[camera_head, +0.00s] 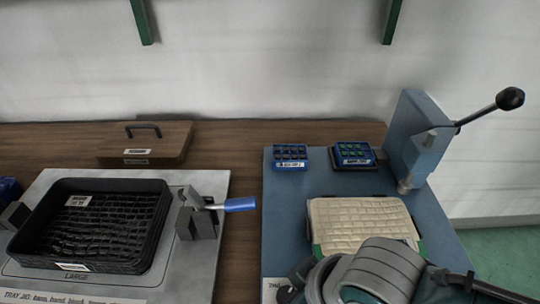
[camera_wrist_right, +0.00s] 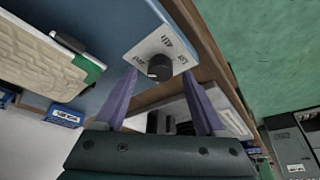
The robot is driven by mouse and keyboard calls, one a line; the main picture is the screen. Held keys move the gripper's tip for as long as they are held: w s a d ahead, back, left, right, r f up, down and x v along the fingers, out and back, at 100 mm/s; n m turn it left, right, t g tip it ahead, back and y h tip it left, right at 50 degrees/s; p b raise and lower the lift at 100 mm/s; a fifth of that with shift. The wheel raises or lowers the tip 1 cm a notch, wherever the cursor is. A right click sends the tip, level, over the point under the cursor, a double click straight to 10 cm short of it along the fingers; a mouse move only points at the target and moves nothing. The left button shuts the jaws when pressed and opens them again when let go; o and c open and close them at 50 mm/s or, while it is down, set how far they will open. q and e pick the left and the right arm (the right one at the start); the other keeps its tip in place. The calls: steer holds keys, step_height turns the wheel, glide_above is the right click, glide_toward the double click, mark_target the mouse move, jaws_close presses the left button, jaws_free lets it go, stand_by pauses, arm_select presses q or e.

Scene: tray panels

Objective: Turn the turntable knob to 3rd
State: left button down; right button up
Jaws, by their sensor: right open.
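The black round knob (camera_wrist_right: 160,68) sits on a white label plate (camera_wrist_right: 144,50) on the edge of the blue panel in the right wrist view. A small pale mark shows on the knob's lower left side. Small labels surround it; one reads like 4th, and the others are hard to read. My right gripper (camera_wrist_right: 160,71) is open, its two purple fingers apart to the left and right of the knob in the picture. I cannot tell whether they touch it. My left gripper is not in view.
The blue panel (camera_head: 285,200) holds a cream tray (camera_head: 360,220), two blue boxes (camera_head: 291,158) and a black-knobbed lever (camera_head: 478,117). To its left are a black tray (camera_head: 150,190) and a blue-handled clamp (camera_head: 240,204). My right arm covers the panel's front.

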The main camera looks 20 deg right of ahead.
steer(key=p+v, duration=0.3)
steer(key=v, duration=0.5)
steer(key=shift+s+r, duration=0.15)
steer(key=shift+r, duration=0.2)
